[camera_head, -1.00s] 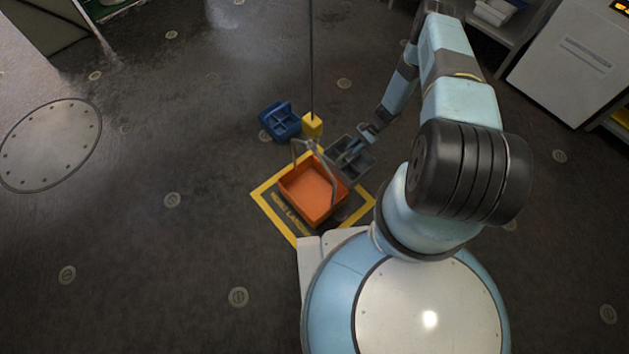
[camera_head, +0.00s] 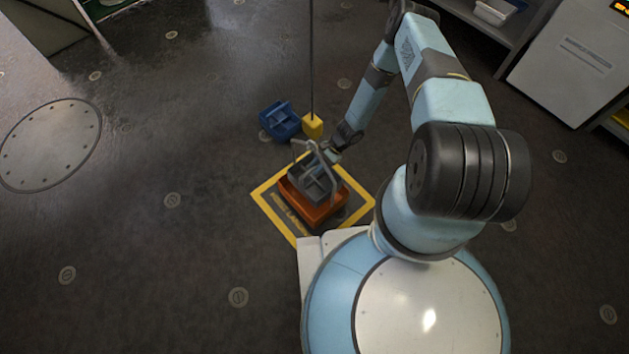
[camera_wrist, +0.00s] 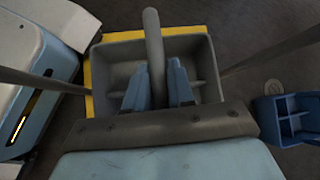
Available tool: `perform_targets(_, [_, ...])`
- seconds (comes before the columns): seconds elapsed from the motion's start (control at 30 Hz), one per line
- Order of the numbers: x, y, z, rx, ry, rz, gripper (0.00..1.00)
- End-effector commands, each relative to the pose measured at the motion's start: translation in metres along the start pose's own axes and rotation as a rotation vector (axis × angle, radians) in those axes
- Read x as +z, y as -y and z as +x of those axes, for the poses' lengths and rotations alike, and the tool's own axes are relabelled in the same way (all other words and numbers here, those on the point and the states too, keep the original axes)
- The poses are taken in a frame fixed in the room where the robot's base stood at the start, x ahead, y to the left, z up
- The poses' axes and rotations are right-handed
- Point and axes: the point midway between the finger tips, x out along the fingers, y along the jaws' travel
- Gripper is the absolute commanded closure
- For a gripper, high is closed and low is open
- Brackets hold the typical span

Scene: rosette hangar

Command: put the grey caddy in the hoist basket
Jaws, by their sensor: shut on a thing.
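The grey caddy (camera_head: 313,178) is a divided open box, now over the orange hoist basket (camera_head: 318,212) in the head view. My gripper (camera_head: 329,155) is shut on it from its far right side. In the wrist view the grey caddy (camera_wrist: 110,62) fills the middle, and the blue fingers of my gripper (camera_wrist: 158,88) close on its central part. The basket's grey bail frame rises around the caddy in the head view. The basket's orange walls show below the caddy. I cannot tell whether the caddy rests on the basket floor or hangs just above it.
The basket stands on a yellow-bordered floor square (camera_head: 268,211). A yellow hoist block (camera_head: 312,126) hangs on a cable above it. A blue caddy (camera_head: 280,120) lies on the floor behind, at the left; it also shows in the wrist view (camera_wrist: 290,118). Left floor is clear.

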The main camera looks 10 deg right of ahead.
Motion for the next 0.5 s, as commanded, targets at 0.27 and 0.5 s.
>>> perform_targets(0.27, [0.005,0.001,0.015,0.001,0.001,-0.001,1.00])
perform_targets(0.5, [-0.010,-0.003,0.030,0.001,0.001,0.000,1.00])
